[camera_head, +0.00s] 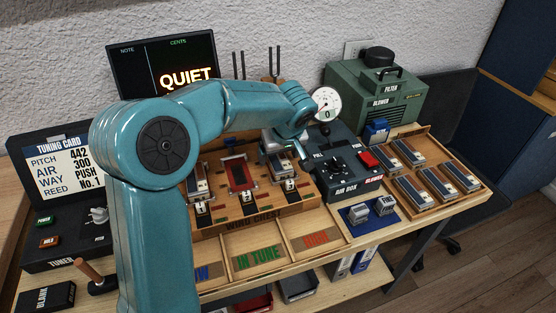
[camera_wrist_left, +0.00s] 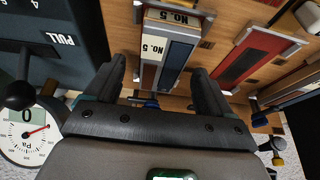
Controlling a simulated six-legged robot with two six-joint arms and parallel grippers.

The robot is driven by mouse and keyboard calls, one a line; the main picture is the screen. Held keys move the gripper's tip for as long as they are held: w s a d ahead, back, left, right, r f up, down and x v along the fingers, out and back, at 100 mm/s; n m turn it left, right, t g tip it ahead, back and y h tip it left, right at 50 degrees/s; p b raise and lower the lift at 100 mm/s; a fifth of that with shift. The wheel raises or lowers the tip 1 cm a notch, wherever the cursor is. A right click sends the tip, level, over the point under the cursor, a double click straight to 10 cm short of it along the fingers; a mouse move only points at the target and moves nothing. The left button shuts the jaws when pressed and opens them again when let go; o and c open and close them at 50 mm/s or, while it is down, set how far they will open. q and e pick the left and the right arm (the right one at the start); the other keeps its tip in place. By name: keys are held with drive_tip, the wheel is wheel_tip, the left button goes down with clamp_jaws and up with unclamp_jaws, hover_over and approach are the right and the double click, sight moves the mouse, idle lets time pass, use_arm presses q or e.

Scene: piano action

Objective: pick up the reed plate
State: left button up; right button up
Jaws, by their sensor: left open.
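In the left wrist view, a reed plate marked No. 5 (camera_wrist_left: 172,52), with a blue strip and a cream strip, lies on the wooden wind chest. My left gripper (camera_wrist_left: 159,72) is open, with one finger on each side of the plate's near end in that view. I cannot tell whether they touch it. In the head view, the left gripper (camera_head: 278,147) is over the right end of the wind chest (camera_head: 240,221), above a reed plate (camera_head: 289,186). Its fingertips are hard to make out there. My right gripper is not in view.
A red plate (camera_head: 239,174) and another reed plate (camera_head: 198,187) sit left on the chest. The air box (camera_head: 345,165) with its gauge (camera_head: 326,104) stands close right. A wooden tray (camera_head: 411,205) of reed plates is farther right. Sorting bins (camera_head: 262,277) lie in front.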

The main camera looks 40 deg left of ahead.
use_arm(q)
drive_tip(key=shift+s+a+f, duration=0.1)
drive_tip(key=shift+a+f, duration=0.05)
drive_tip(key=shift+f, duration=0.25)
drive_tip(key=shift+c, duration=0.3)
drive_tip(key=c, duration=1.1)
drive_tip(key=shift+c, duration=0.2)
